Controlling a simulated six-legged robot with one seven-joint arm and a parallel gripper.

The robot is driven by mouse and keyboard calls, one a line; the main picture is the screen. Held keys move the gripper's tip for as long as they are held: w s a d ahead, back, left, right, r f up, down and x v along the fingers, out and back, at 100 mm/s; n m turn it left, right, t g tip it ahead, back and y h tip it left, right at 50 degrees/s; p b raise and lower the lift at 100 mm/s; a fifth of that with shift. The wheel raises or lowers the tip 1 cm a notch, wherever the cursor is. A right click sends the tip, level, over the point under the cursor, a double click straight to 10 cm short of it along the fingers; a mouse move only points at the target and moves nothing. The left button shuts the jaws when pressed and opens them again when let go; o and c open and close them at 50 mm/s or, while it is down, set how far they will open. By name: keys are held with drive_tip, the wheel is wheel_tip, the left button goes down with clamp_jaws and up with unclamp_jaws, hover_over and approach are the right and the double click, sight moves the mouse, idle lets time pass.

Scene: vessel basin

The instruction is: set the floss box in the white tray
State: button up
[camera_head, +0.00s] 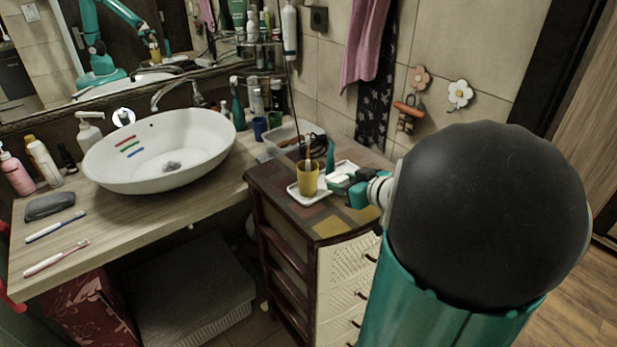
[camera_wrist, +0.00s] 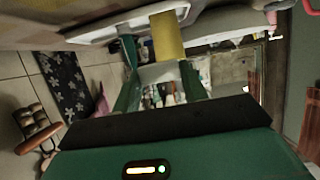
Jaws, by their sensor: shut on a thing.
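My gripper (camera_head: 343,181) is at the right side of the cabinet top, shut on a small white box, the floss box (camera_head: 340,178). In the wrist view the box (camera_wrist: 163,73) sits between the two teal fingers of my gripper (camera_wrist: 160,85). The white tray (camera_head: 302,196) lies on the cabinet top, with a yellow cup (camera_head: 308,181) standing on it. The tray (camera_wrist: 98,33) and the cup (camera_wrist: 168,38) also show just past the fingers in the wrist view. The box is very close to the tray; I cannot tell whether it touches it. My gripper hides part of the tray's right side.
A toothbrush stands in the cup. A clear bin (camera_head: 283,137) with dark items stands behind the tray. A white oval basin (camera_head: 160,160) is on the wooden counter to the left. The front of the cabinet top (camera_head: 330,227) is bare.

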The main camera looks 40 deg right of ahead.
drive_tip(key=w+d+f, duration=0.1)
drive_tip(key=d+f, duration=0.1)
drive_tip(key=f, duration=0.1)
drive_tip(key=w+d+f, duration=0.1)
drive_tip(key=f, duration=0.1)
drive_tip(key=shift+w, duration=0.35)
drive_tip(key=shift+w+d+f, duration=0.1)
drive_tip(key=shift+f, duration=0.8)
drive_tip(key=shift+w+d+f, duration=0.1)
drive_tip(key=shift+f, duration=0.8)
drive_tip(key=shift+f, duration=0.15)
drive_tip(key=o, duration=0.9)
drive_tip(key=shift+o, duration=0.2)
drive_tip(key=shift+s+r, duration=0.2)
drive_tip(key=shift+r, duration=0.05)
drive_tip(key=v, duration=1.1)
drive_tip(key=shift+s, duration=0.3)
